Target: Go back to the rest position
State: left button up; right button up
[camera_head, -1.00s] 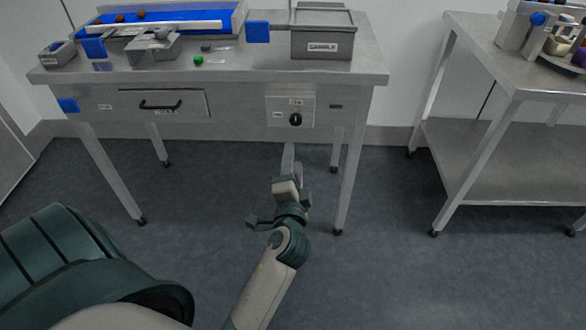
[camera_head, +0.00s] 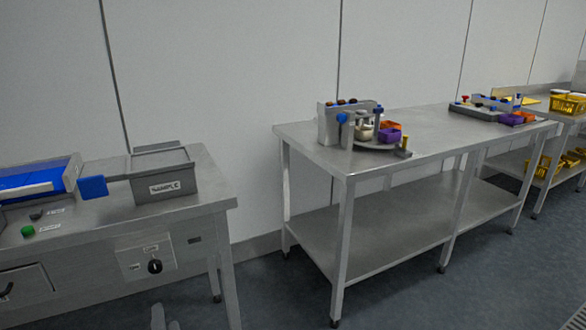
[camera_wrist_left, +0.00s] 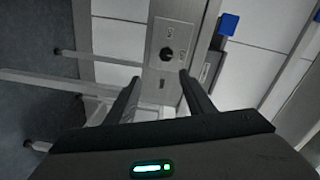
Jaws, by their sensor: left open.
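My left gripper (camera_head: 160,316) barely shows at the bottom edge of the head view, in front of the left steel table (camera_head: 120,235). In the left wrist view its two dark fingers (camera_wrist_left: 160,84) stand apart with nothing between them. Beyond the fingers, that view shows the table's front panel with a black knob (camera_wrist_left: 167,54), turned sideways. The fingers look apart from the panel, though the exact gap cannot be told. My right gripper is in neither view.
The left table carries a blue conveyor (camera_head: 38,176), a green button (camera_head: 27,231) and a grey sample box (camera_head: 163,186). A second steel table (camera_head: 300,133) bears small devices and coloured bins. A yellow basket (camera_head: 568,103) stands far right. Floor (camera_head: 400,295) before the second table is clear.

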pick_arm(q)
jog(key=s+d+f+g+h+p, duration=0.2)
jog(key=d+f, duration=0.1)
jog(key=f, duration=0.6)
jog(key=s+d+f+n+g+h+p, duration=0.1)
jog(key=s+d+f+h, duration=0.2)
jog(key=f, duration=0.6)
jog(key=s+d+f+g+h+p, duration=0.15)
jog(key=d+f, duration=0.25)
jog(key=f, duration=0.5)
jog(key=s+d+f+n+g+h+p, duration=0.1)
jog(key=s+f+n+g+p, duration=0.1)
jog(key=s+f, duration=0.6)
jog(key=s+d+f+n+g+h+p, duration=0.2)
jog(key=s+f+n+g, duration=0.1)
jog(key=s+f, duration=0.6)
jog(key=s, duration=0.2)
jog(key=shift+s+d, duration=0.15)
jog(key=shift+s, duration=0.25)
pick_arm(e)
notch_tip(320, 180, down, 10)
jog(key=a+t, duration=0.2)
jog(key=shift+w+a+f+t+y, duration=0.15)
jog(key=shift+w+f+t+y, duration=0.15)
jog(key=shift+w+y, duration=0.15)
pick_arm(q)
jog(key=shift+g+h, duration=0.25)
